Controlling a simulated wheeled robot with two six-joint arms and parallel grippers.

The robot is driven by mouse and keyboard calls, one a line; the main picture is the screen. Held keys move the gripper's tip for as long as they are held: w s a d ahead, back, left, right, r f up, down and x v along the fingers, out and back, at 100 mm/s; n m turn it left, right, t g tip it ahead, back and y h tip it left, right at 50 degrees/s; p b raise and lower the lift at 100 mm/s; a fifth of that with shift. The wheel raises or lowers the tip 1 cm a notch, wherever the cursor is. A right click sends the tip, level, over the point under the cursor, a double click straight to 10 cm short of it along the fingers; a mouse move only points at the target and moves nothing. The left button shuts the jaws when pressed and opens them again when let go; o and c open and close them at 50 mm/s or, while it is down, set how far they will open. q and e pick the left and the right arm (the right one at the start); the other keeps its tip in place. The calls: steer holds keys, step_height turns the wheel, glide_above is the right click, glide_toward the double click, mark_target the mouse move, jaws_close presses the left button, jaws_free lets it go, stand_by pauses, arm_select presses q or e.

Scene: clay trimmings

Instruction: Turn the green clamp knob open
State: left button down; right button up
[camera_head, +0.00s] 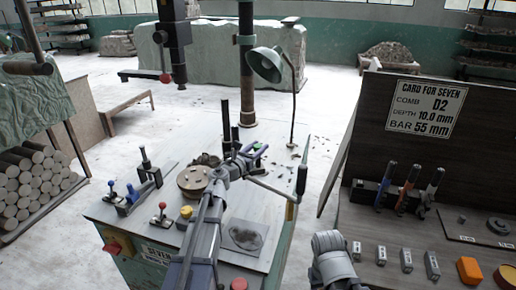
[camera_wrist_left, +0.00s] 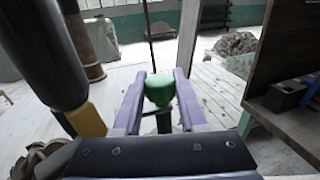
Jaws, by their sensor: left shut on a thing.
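The green clamp knob (camera_wrist_left: 160,88) sits between the two fingers of my left gripper (camera_wrist_left: 158,100) in the left wrist view. In the head view my left gripper (camera_head: 250,156) reaches over the workbench from the lower left, with a bit of green (camera_head: 257,147) showing at its tip. The gripper is shut on the knob, and its fingers hide part of the knob's sides. The knob's clamp below is mostly hidden. My right gripper is out of the picture.
A green lamp (camera_head: 265,64) stands behind the gripper. A round wooden disc (camera_head: 193,179) and a dark column (camera_head: 225,128) are close to its left. A crank handle (camera_head: 274,188) lies to its right. A tool board (camera_head: 405,195) stands farther right.

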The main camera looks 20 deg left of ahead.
arm_select(q)
steer(key=shift+h, duration=0.3)
steer(key=shift+c, duration=2.3)
jaws_free()
